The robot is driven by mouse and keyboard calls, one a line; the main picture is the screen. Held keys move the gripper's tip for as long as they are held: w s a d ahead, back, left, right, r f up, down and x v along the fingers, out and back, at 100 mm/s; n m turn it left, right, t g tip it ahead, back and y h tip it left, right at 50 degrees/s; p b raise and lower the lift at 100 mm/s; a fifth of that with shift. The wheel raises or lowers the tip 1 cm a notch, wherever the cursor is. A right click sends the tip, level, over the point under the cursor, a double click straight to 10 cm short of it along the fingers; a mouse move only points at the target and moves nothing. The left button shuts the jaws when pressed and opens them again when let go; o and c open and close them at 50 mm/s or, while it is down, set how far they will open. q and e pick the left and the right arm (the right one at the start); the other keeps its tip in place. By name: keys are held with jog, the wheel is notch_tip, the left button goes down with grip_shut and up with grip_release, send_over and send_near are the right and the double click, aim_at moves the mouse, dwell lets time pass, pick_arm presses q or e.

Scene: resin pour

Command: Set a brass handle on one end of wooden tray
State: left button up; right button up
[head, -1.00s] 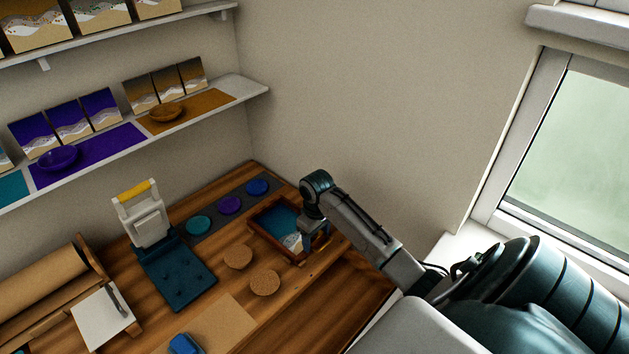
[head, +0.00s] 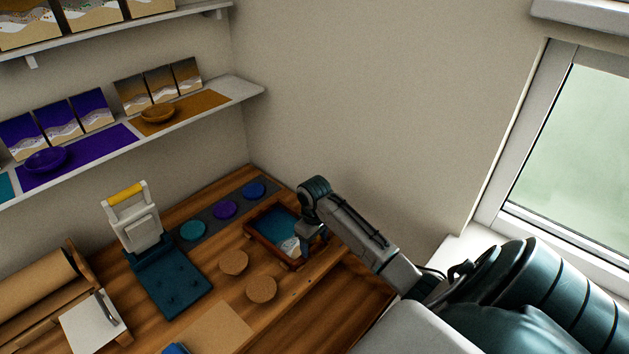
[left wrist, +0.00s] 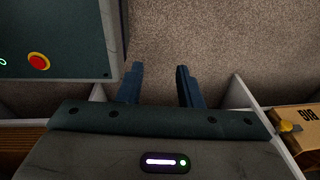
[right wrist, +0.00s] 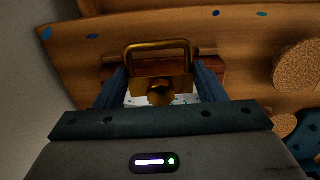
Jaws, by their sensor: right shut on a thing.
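The wooden tray (head: 264,246), with blue and white resin inside, lies on the workbench in the head view. My right gripper (head: 308,243) is down at the tray's near right end. In the right wrist view, a brass handle (right wrist: 157,46) with a brass plate is between the fingers of the right gripper (right wrist: 160,84), which is shut on it. The handle is at the tray's reddish-brown end wall (right wrist: 114,73); I cannot tell whether they touch. My left gripper (left wrist: 160,80) is open and empty above a carpeted floor, outside the head view.
Two cork discs (head: 262,289) lie left of the tray. Purple (head: 225,209), teal and blue discs sit on a grey strip behind it. A dark teal press (head: 172,283) stands farther left. A wall (head: 350,100) rises behind the bench.

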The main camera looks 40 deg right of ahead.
pick_arm(q)
jog(key=shift+s+a, duration=0.3)
jog(key=shift+s, duration=0.35)
jog(key=shift+s+a, duration=0.3)
jog(key=shift+s, duration=0.3)
jog(key=shift+w+r, duration=0.1)
pick_arm(e)
jog(key=shift+r+p, duration=0.1)
jog(key=shift+p, duration=0.5)
pick_arm(q)
jog(key=shift+w+r, duration=0.25)
jog(key=shift+r, duration=0.25)
jog(key=shift+r, duration=0.15)
pick_arm(e)
jog(key=shift+f, duration=0.55)
pick_arm(q)
jog(key=shift+s, duration=0.1)
pick_arm(e)
jog(key=shift+s+a+f, duration=0.1)
jog(key=shift+s+f, duration=0.15)
jog(key=shift+f, duration=0.05)
